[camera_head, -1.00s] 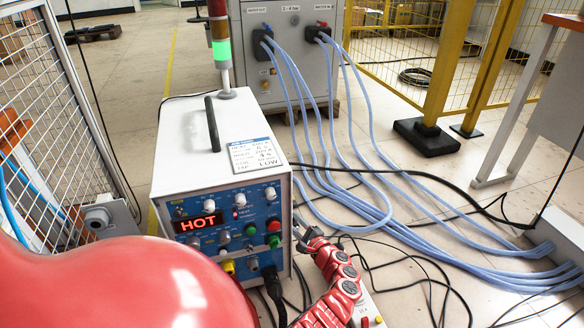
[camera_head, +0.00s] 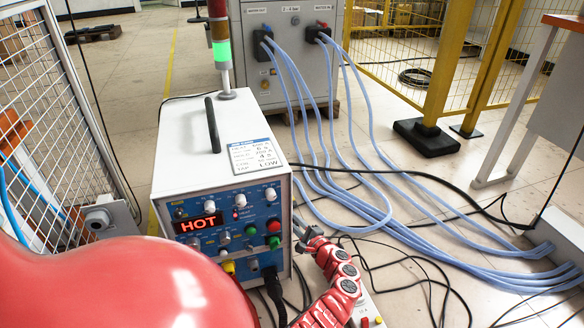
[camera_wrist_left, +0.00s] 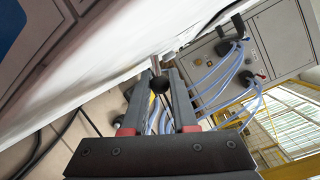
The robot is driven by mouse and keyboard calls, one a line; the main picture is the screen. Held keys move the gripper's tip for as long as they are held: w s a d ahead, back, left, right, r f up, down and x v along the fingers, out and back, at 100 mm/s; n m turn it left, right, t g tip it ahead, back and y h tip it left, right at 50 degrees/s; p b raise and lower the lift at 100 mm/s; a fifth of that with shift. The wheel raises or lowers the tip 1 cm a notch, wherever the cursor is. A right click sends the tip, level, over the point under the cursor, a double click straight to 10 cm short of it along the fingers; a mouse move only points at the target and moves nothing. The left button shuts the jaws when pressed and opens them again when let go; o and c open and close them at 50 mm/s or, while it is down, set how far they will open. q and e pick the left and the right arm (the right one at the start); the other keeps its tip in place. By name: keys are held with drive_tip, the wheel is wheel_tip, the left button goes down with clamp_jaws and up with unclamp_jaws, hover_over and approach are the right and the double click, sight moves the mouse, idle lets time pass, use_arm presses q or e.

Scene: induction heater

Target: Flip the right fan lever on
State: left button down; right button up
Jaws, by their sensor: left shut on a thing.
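The induction heater (camera_head: 215,150) is a white box with a blue control panel and a lit red HOT display. The fan lever (camera_wrist_left: 160,83) shows in the left wrist view as a short silver stem with a black ball end, beside the heater's white wall. My left gripper (camera_wrist_left: 160,88) has its two dark fingers on either side of the black ball and is shut on it. In the head view this gripper (camera_head: 300,228) is small, close to the heater's right side, and the lever cannot be made out there. My right gripper is not in view.
A grey cabinet (camera_head: 285,75) with blue hoses (camera_head: 345,170) stands behind. The hoses and black cables cross the floor right of the heater. A signal tower (camera_head: 222,50) glows green behind the heater. A mesh fence (camera_head: 60,120) stands at left.

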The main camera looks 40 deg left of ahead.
use_arm(q)
drive_tip(key=n, duration=0.1)
drive_tip(key=r+n+h+p, duration=0.1)
drive_tip(key=n, duration=0.1)
drive_tip(key=shift+w+d+r+n, duration=0.1)
drive_tip(key=shift+r+n, duration=0.1)
drive_tip(key=shift+n, duration=0.1)
drive_tip(key=shift+r+n+t+h+p, duration=0.25)
drive_tip(key=shift+n+h, duration=0.2)
drive_tip(key=shift+n, duration=0.55)
drive_tip(key=shift+r+n+t+h+p, duration=0.15)
drive_tip(key=shift+r+n+t+h, duration=0.25)
drive_tip(key=shift+n, duration=0.6)
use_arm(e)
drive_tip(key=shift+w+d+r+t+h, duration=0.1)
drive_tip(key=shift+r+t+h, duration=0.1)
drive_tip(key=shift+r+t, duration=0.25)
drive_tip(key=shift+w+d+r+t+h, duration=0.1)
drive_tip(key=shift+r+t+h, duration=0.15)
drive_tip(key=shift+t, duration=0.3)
use_arm(q)
drive_tip(key=c, duration=1)
unclamp_jaws()
drive_tip(key=shift+s, duration=0.2)
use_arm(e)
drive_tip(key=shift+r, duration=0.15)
